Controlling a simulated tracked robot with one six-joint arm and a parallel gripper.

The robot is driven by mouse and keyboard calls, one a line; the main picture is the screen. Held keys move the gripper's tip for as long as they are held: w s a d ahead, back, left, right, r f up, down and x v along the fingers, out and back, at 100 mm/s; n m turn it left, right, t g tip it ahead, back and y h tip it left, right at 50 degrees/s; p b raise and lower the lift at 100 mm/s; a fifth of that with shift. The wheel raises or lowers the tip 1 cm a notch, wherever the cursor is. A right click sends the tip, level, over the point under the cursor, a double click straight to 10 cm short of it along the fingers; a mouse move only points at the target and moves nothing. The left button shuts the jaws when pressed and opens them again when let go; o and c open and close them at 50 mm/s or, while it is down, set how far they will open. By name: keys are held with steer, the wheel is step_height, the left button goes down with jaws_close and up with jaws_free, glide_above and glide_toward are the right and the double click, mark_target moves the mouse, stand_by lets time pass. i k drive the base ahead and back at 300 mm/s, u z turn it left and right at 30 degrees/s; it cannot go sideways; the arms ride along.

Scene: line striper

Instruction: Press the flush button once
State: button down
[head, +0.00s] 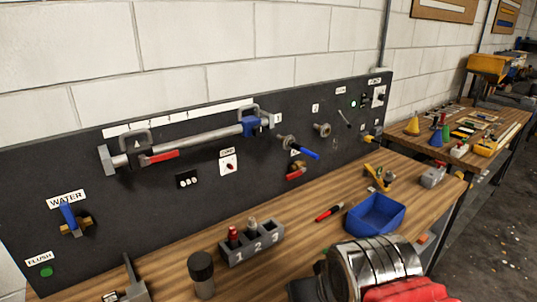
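The flush button (46,271) is a small round green button low on the left end of the dark upright panel. A white label reading FLUSH (39,259) is just above it. The button's front is uncovered, and nothing touches it. A silver and red part at the bottom right of the head view looks like part of my arm. I cannot make out my gripper's fingers, so its opening does not show.
A blue-handled water valve (69,216) is above and right of the button. A grey bracket (136,282), a black cylinder (203,275), a numbered holder (252,244) and a blue bin (375,216) stand on the wooden bench. Bench space is clear between bracket and cylinder.

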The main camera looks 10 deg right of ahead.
mark_target(46, 271)
steer(key=u, duration=1.6)
